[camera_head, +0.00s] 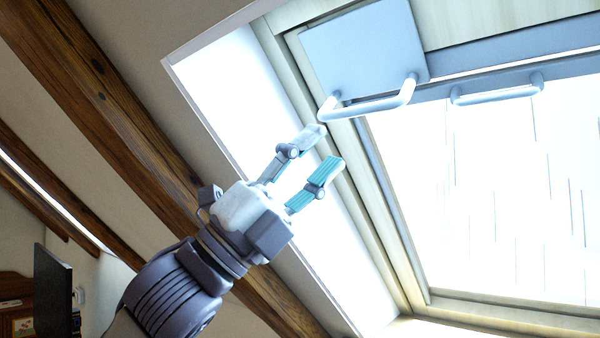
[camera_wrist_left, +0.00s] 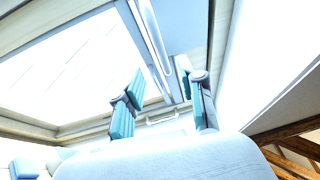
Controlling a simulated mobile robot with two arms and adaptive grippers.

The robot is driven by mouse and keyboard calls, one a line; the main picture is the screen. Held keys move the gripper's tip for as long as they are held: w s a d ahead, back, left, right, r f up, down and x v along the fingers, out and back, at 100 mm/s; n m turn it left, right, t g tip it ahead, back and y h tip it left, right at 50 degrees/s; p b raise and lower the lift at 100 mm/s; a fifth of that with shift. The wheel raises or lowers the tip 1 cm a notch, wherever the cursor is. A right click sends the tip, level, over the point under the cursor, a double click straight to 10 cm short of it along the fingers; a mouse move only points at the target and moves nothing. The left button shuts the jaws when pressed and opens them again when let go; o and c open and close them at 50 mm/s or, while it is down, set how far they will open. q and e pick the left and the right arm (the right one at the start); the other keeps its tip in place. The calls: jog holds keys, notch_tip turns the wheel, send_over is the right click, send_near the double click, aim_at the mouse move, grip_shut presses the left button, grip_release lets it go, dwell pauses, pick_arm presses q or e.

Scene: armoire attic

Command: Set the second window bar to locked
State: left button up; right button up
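A pale blue U-shaped bar (camera_head: 370,105) stands out from the lower edge of a square blue plate (camera_head: 363,45) at the top left of the window. A second, slimmer bar (camera_head: 497,92) sits further right on the window's upper rail. I cannot tell which one is the task's second bar. My left gripper (camera_head: 322,147) is open and empty, just below and left of the plate's bar, apparently apart from it. In the left wrist view a long bar (camera_wrist_left: 152,38) runs beyond the open fingers (camera_wrist_left: 160,75). My right gripper is not in view.
The window frame (camera_head: 385,255) surrounds bright glass (camera_head: 490,190) on the right. A sloped ceiling with dark wooden beams (camera_head: 110,100) lies left of the arm. A dark screen (camera_head: 52,295) stands far off at lower left.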

pick_arm(q)
jog(key=v, duration=0.2)
jog(key=shift+s+a+f, duration=0.15)
jog(key=shift+a+f, duration=0.05)
jog(key=shift+f, duration=0.15)
